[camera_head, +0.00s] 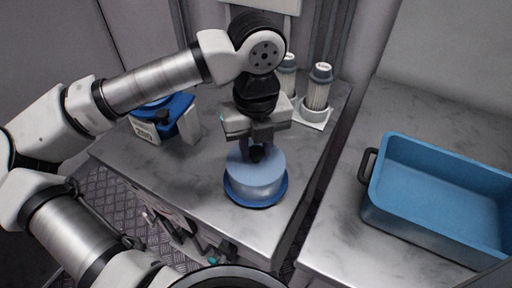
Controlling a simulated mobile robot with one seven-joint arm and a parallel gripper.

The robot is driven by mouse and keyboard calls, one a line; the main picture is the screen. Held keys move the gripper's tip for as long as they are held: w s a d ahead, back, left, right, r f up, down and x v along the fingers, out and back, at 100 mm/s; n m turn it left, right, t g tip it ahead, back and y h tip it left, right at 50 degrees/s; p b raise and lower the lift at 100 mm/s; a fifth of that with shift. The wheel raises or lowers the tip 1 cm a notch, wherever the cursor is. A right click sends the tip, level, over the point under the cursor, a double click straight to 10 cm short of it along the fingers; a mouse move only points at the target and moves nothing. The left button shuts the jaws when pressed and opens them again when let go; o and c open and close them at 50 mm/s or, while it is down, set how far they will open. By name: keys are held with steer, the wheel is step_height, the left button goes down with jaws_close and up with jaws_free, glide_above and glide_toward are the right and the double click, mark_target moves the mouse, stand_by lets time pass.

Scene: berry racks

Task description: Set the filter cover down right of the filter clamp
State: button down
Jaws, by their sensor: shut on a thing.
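The filter cover (256,178) appears to be the pale blue, round, drum-like piece with a dark knob on top. My gripper (257,152) points down from above and is shut on it at the knob. A darker blue round rim (257,203) shows around its lower edge; I cannot tell if this is part of the cover or a separate piece. Whether the cover touches the counter is unclear. I cannot surely identify the filter clamp; a blue and white device (165,120) stands to the left, partly behind my arm.
The grey marbled counter (205,165) has bare room left of the cover and a narrower strip to its right. Two clear-sided canisters (318,88) stand on a white base at the back. A blue tray (440,195) sits on the right counter, across a dark gap.

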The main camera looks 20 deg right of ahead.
steer(key=shift+f, duration=0.5)
steer(key=shift+f, duration=0.1)
steer(key=shift+f+b, duration=0.15)
steer(key=shift+b, duration=0.15)
steer(key=c, duration=1.1)
jaws_free()
steer(key=shift+r, duration=0.2)
steer(key=shift+r+p, duration=0.2)
steer(key=shift+p, duration=0.25)
step_height(320, 180, up, 12)
steer(key=b, duration=0.1)
steer(key=shift+f, duration=0.15)
